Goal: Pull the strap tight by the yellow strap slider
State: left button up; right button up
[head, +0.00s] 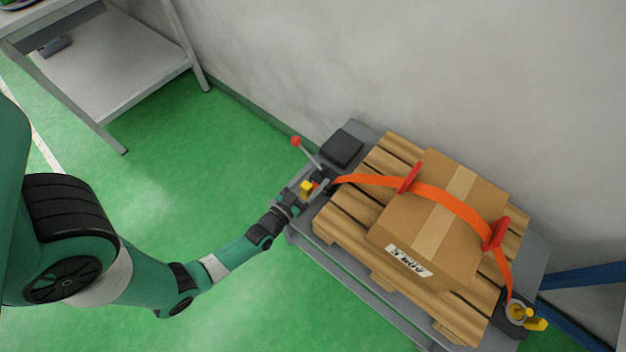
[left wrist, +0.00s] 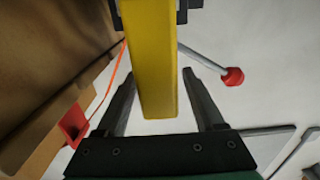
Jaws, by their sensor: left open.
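The yellow strap slider (head: 306,188) is at the left end of the orange strap (head: 372,180), beside a lever with a red knob (head: 295,141). My left gripper (head: 314,192) is right at it. In the left wrist view, the slider (left wrist: 152,60) shows as a yellow bar between the two open fingers of my left gripper (left wrist: 158,85), with a visible gap on each side. The strap passes over a cardboard box (head: 441,205) on a wooden pallet (head: 350,222) and runs down to the right. My right gripper is not in view.
Red corner guards (head: 409,178) sit under the strap on the box edges. A fitting with yellow parts (head: 520,313) holds the strap's right end on the grey bench (head: 345,275). A grey wall stands behind. A shelf table (head: 120,75) is at upper left. Green floor is clear in front.

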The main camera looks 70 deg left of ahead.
pick_arm(q)
grip_shut()
dwell(0.4)
dwell(1.0)
